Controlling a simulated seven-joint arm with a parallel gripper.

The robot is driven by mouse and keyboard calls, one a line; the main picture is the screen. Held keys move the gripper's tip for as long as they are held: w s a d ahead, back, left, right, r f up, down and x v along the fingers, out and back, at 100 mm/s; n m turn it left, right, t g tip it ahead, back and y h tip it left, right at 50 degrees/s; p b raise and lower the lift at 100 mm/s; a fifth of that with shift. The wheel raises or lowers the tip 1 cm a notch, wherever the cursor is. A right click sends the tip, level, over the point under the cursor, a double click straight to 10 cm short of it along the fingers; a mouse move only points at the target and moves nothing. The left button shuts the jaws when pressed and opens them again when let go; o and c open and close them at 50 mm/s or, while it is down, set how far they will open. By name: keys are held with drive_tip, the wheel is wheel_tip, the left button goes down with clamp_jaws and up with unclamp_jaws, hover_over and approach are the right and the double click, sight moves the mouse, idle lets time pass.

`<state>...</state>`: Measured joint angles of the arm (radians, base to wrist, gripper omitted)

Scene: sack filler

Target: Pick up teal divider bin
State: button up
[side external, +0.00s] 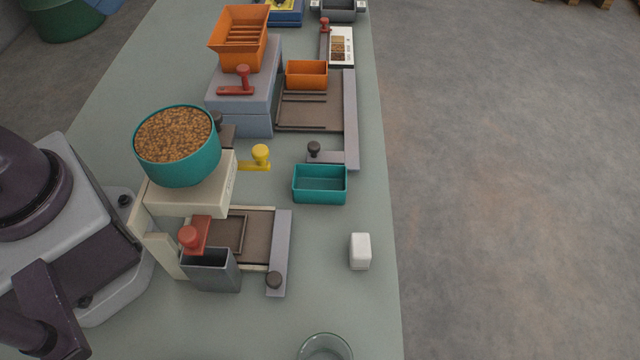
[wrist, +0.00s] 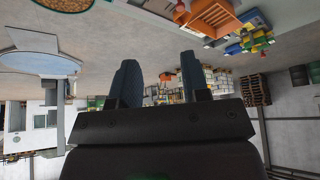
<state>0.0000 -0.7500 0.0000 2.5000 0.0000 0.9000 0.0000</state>
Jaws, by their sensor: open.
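The teal divider bin (side external: 320,198) is a small, open rectangular bin that looks empty. It stands upright on the green-grey table near the middle, in the side external view. My gripper (wrist: 158,82) shows only in the wrist view, with its two blue-grey fingers apart and nothing between them. In that view it faces across the room, with the bin out of sight. In the side external view my arm is at the lower left, and the gripper is not visible there, so I cannot tell its distance from the bin.
A teal round hopper of brown pellets (side external: 173,135) stands on a cream filler left of the bin. A yellow-knobbed lever (side external: 259,158) and a dark-knobbed slide (side external: 330,156) are close behind it. A white block (side external: 360,251) and a glass (side external: 325,347) are nearer. The table right of the bin is clear.

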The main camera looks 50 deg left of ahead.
drive_tip(key=c, duration=0.5)
drive_tip(key=m+g, duration=0.6)
drive_tip(key=m, duration=0.3)
approach(321, 166)
wheel_tip(321, 166, down, 10)
drive_tip(key=shift+s+a+f, duration=0.1)
drive_tip(key=shift+f, duration=0.05)
